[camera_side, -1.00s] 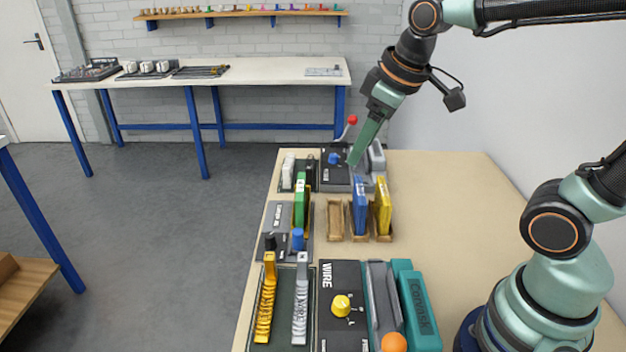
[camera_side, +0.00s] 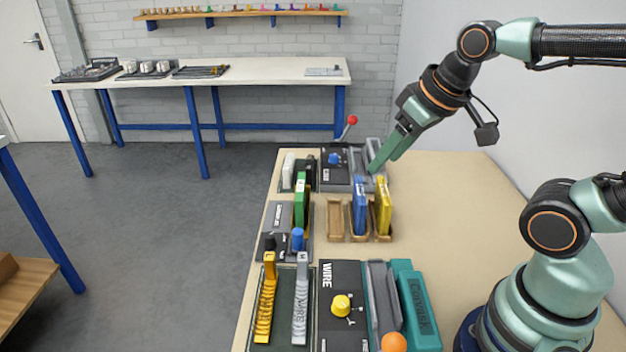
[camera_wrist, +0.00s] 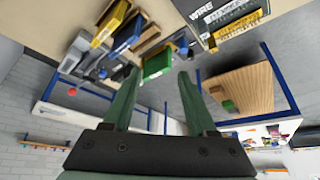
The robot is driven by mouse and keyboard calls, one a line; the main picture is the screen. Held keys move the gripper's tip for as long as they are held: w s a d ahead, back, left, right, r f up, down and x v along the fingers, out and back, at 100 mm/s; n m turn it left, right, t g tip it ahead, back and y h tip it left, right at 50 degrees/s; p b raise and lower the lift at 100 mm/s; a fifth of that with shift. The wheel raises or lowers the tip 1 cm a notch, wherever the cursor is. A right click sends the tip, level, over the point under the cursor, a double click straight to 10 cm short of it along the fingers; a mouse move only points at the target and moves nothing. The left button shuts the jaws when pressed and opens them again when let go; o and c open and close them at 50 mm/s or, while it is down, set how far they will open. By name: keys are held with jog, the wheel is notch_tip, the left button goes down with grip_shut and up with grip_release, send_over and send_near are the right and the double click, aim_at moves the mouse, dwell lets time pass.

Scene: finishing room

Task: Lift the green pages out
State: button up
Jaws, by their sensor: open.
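The green pages (camera_side: 302,200) stand upright in a dark grey machine (camera_side: 279,215) at the left edge of the bench. They also show in the wrist view (camera_wrist: 157,62), beyond and between my fingertips. My gripper (camera_side: 384,162) is open and empty, above the far part of the bench. It is to the right of the green pages and behind them in the side view, clearly apart. The lower end of the green pages is hidden inside the machine.
A lever with a red knob (camera_side: 352,120) rises at the far end. The bench's right side is clear.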

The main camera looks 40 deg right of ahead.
jog(key=m+g, duration=0.5)
jog(key=m, duration=0.4)
send_over(300, 186)
notch_tip(300, 186, down, 7)
jog(key=shift+w+a+f+g, duration=0.15)
jog(key=shift+f+g, duration=0.15)
jog(key=shift+f, duration=0.2)
jog(key=f, duration=1.1)
jog(key=shift+d+f, duration=0.25)
grip_shut()
